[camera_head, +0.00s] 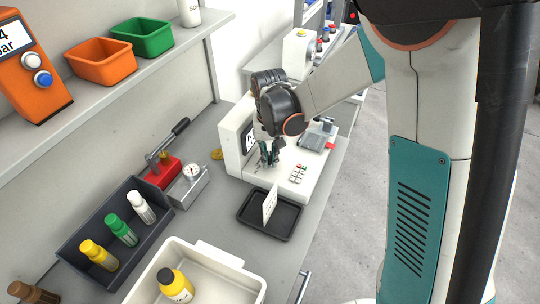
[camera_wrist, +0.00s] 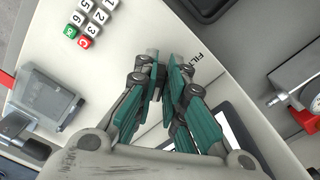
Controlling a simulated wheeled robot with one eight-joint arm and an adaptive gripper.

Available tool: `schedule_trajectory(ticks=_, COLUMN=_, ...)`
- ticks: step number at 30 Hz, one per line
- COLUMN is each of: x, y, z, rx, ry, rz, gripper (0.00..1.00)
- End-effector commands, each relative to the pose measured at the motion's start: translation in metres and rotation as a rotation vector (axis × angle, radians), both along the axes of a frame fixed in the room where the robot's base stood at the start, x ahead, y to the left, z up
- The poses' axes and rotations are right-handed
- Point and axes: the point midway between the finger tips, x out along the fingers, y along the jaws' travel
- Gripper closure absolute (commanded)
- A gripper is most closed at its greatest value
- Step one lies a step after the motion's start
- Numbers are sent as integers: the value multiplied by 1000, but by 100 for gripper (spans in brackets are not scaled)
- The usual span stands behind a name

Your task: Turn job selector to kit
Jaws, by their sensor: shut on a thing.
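The white machine (camera_head: 278,184) stands on the bench, with a screen and small keys on it. My gripper (camera_head: 268,160) reaches down onto its sloping top in front of the screen. In the wrist view, the teal-padded fingers of my gripper (camera_wrist: 168,66) are closed in on the job selector. The selector is mostly hidden by the fingers, so which way it points cannot be told. A dark label, partly readable as "FIL", is printed on the white panel (camera_wrist: 228,35) beside the fingertips. No "kit" label can be made out.
A keypad (camera_wrist: 86,22) with red and green keys is near the fingers. A black tray (camera_head: 250,222) holding a white card (camera_head: 269,205) stands in front of the machine. A dial gauge (camera_head: 192,171) and red-based lever press (camera_head: 162,170) stand to the left.

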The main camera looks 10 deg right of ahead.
Motion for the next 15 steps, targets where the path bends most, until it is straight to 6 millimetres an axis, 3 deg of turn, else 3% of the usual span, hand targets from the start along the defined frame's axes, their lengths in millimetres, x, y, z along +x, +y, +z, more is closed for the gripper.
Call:
schedule_trajectory(ticks=13, x=1, y=0, z=1, rx=1, ry=-3, rz=-9, gripper=100)
schedule_trajectory(ticks=14, x=1, y=0, z=1, rx=1, ry=-3, rz=-9, gripper=85)
schedule_trajectory(ticks=15, x=1, y=0, z=1, rx=1, ry=-3, rz=-9, gripper=76)
